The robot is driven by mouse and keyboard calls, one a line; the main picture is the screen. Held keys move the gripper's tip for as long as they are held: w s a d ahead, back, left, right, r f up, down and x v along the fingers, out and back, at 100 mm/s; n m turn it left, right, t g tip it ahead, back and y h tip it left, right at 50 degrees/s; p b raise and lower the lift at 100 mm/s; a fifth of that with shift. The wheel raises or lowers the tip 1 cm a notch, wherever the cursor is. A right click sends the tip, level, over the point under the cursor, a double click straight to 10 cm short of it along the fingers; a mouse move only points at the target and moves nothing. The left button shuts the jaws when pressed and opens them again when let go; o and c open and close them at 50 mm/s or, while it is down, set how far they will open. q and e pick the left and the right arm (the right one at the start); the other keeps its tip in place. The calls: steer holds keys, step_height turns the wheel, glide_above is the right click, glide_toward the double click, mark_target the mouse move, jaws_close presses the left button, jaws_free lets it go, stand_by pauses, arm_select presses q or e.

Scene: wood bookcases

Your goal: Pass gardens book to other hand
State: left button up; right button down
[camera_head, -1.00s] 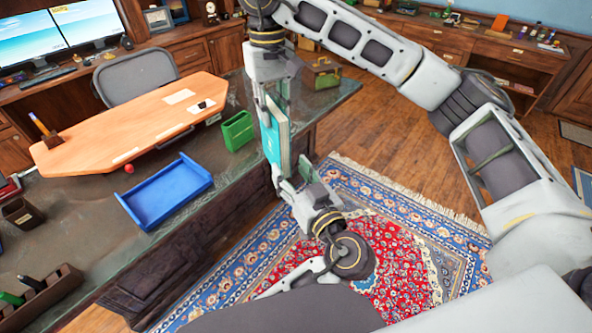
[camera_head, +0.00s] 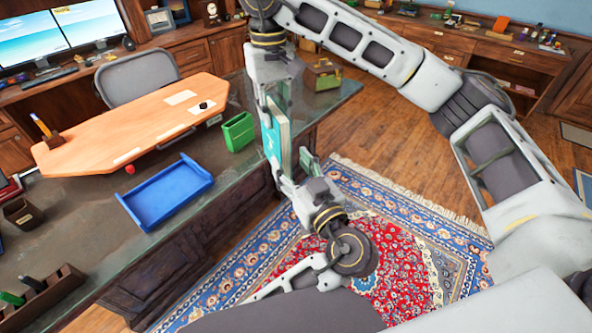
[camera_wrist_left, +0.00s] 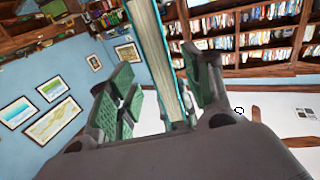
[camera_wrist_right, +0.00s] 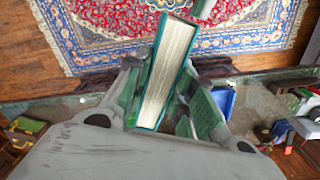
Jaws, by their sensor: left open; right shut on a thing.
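The gardens book (camera_head: 276,140) is a teal hardcover with cream pages, held upright off the front edge of the desk. My right gripper (camera_head: 277,98) is above it and shut on its upper end. In the right wrist view, the book (camera_wrist_right: 168,70) stands between the two fingers with its page edges showing. My left gripper (camera_head: 291,172) is below, open, with its fingers on either side of the book's lower end. In the left wrist view, the book (camera_wrist_left: 156,50) is between the fingers, close to the right one, with a gap to the left one.
The dark desk (camera_head: 85,226) at left carries a blue tray (camera_head: 168,190), a green holder (camera_head: 239,132) and a wooden board (camera_head: 130,125). A small brass-coloured box (camera_head: 323,76) stands at its far corner. Open floor with a patterned rug (camera_head: 395,225) lies below and right.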

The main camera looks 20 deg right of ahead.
mark_target(274, 141)
arm_select(q)
steer(key=shift+w+a, duration=0.35)
steer(key=shift+w, duration=1.3)
steer(key=shift+w+a, duration=0.35)
steer(key=shift+w, duration=1.3)
steer(key=shift+w+a, duration=0.35)
steer(key=shift+w, duration=1.3)
steer(key=shift+c, duration=0.4)
jaws_close()
arm_select(e)
steer(key=c, duration=1.1)
jaws_free()
steer(key=shift+r, duration=0.1)
steer(key=shift+r, duration=5.9)
